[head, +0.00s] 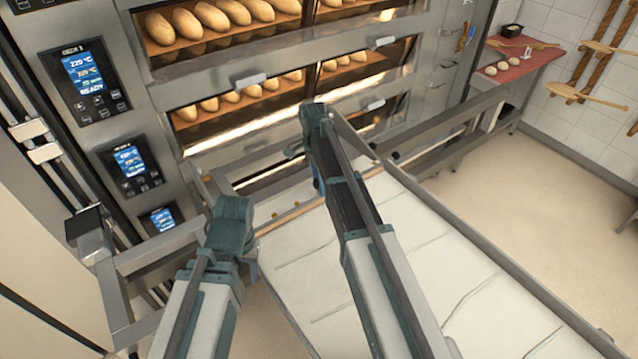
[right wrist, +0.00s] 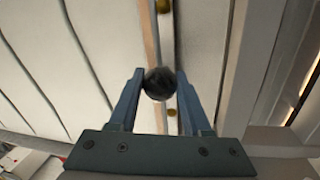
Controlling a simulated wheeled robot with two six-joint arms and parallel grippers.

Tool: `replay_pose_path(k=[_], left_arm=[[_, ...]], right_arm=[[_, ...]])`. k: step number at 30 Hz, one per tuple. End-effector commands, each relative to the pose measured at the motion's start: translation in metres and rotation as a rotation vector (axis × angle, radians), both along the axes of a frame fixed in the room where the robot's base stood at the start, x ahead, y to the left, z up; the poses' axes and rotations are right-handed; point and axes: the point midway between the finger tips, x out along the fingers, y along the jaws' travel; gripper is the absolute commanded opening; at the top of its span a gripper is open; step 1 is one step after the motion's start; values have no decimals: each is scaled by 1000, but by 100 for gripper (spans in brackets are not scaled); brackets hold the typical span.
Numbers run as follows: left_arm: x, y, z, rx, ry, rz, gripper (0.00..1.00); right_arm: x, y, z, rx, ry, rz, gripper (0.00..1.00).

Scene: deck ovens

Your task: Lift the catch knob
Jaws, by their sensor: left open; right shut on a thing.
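The catch knob (right wrist: 159,83) is a dark round ball. In the right wrist view it sits between the two fingertips of my right gripper (right wrist: 160,75), which is shut on it. Beyond the knob run a wooden strip (right wrist: 149,40) and pale cloth. In the head view my right arm reaches over the pale loader to its oven end, and the arm hides the knob.
The loader's pale belt (head: 440,255) slopes across the front within metal rails. Deck ovens with loaves (head: 225,15) and lit control panels (head: 85,80) stand behind. A red-topped table (head: 510,60) with dough balls is at the right. The floor (head: 560,190) there is clear.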

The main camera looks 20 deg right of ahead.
Motion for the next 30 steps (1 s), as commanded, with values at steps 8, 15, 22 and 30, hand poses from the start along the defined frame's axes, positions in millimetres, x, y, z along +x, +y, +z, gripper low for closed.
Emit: replay_pose_path(k=[8,15,22,30], left_arm=[[0,0,3,0,0,0,50],[0,0,23,-1,0,4,50],[0,0,20,-1,0,5,50],[0,0,20,-1,0,5,50]], right_arm=[[0,0,3,0,0,0,0],[0,0,23,0,0,0,0],[1,0,20,-1,0,0,0],[0,0,20,0,0,0,78]])
